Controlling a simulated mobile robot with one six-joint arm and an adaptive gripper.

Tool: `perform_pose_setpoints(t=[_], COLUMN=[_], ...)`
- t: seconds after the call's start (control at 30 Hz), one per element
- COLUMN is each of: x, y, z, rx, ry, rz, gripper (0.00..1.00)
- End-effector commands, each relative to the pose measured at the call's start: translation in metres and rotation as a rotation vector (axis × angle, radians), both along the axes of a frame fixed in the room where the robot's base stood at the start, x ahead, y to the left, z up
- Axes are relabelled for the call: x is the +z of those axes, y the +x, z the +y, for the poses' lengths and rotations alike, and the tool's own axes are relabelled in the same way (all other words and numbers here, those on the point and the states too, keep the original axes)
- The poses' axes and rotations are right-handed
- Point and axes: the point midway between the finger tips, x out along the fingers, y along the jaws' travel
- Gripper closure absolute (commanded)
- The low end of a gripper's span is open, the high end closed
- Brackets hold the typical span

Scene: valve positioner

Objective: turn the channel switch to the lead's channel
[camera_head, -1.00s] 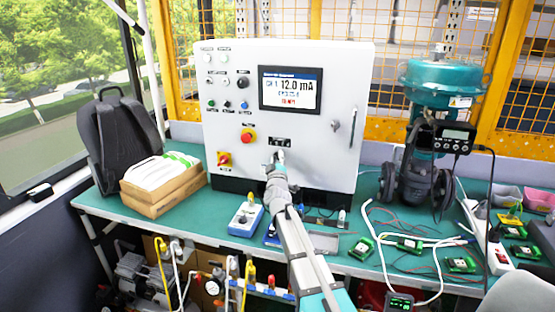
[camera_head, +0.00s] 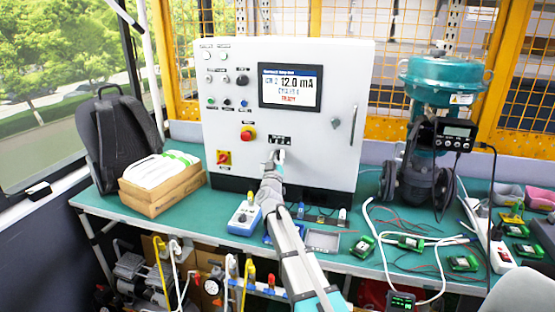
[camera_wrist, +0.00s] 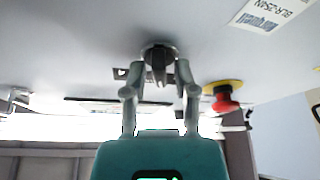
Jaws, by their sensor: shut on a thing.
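The channel switch (camera_wrist: 158,62) is a dark knob on a round base, on the white control panel (camera_head: 225,165). The panel's display (camera_head: 290,88) reads what looks like CH 2 and 12.0 mA, with smaller lines below. I cannot tell which lead is the one meant.
A blue device (camera_head: 244,218) stands on the green bench below. A teal valve (camera_head: 440,80) stands at the right, with cables and small green boards nearby.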

Motion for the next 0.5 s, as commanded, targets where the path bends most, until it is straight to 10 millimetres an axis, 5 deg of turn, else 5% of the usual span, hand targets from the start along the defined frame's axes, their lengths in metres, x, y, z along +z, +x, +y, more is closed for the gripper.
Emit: perform_pose_setpoints(t=[0.5], x=[0.0009], y=[0.0012], z=[0.0004], rx=[-0.001], ry=[0.412], rz=[-0.151], gripper=[1.00])
